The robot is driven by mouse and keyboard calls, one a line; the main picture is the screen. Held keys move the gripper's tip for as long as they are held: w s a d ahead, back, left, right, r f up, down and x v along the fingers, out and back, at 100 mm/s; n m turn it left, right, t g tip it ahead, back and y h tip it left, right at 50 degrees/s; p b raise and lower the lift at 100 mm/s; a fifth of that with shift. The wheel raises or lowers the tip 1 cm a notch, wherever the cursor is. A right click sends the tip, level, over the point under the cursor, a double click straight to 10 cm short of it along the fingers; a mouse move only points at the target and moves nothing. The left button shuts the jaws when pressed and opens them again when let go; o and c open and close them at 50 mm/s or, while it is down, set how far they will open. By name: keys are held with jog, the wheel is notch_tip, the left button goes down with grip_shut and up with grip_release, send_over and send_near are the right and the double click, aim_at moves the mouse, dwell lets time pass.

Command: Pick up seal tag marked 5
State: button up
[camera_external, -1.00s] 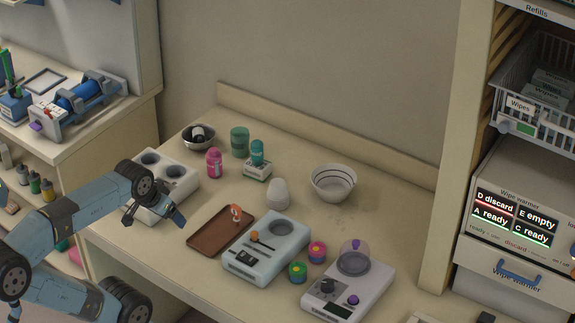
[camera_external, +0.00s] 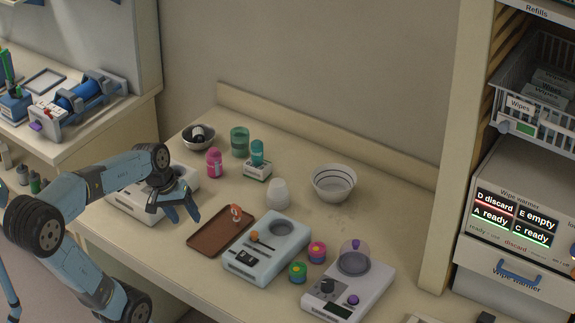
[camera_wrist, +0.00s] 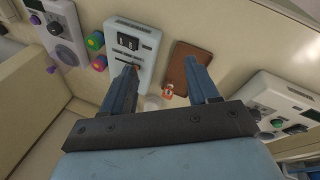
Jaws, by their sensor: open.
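A small orange and white tag (camera_external: 236,212) stands at the far right end of a brown tray (camera_external: 208,238); its marking is too small to read. In the wrist view the tag (camera_wrist: 168,90) shows at the tray's edge, between my two fingers and nearer the right one. My gripper (camera_external: 178,212) is open and empty, left of the tray and above the counter. In the wrist view my gripper (camera_wrist: 162,66) has its fingers wide apart, the right finger overlapping the brown tray (camera_wrist: 190,62).
A pale blue device (camera_external: 262,262) stands right of the tray, with green (camera_external: 298,270) and pink (camera_external: 317,250) round items beyond it. A white cup (camera_external: 277,192) stands behind the tray. A white two-well unit (camera_external: 128,212) lies beneath my arm.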

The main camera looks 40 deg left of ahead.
jog(key=w+a+f+n+t+h, duration=0.1)
jog(key=w+a+f+n+h, duration=0.2)
jog(key=w+n, duration=0.4)
jog(key=w+a+f+n+t+h, duration=0.1)
jog(key=w+a+f+n+h, duration=0.15)
jog(key=w+n+h, duration=0.4)
jog(key=w+a+f+n+t+h, duration=0.15)
jog(key=w+a+n, duration=0.25)
jog(key=w, duration=0.5)
send_near(236, 206)
jog(key=shift+w+d+f+g, duration=0.2)
jog(key=shift+w+d+f, duration=0.1)
jog(key=shift+d, duration=0.3)
jog(key=shift+w+d+f+g, duration=0.15)
jog(key=shift+w+d+f, duration=0.1)
jog(key=shift+d, duration=0.35)
jog(key=shift+x, duration=3.65)
jog(key=shift+w+r, duration=0.1)
grip_shut()
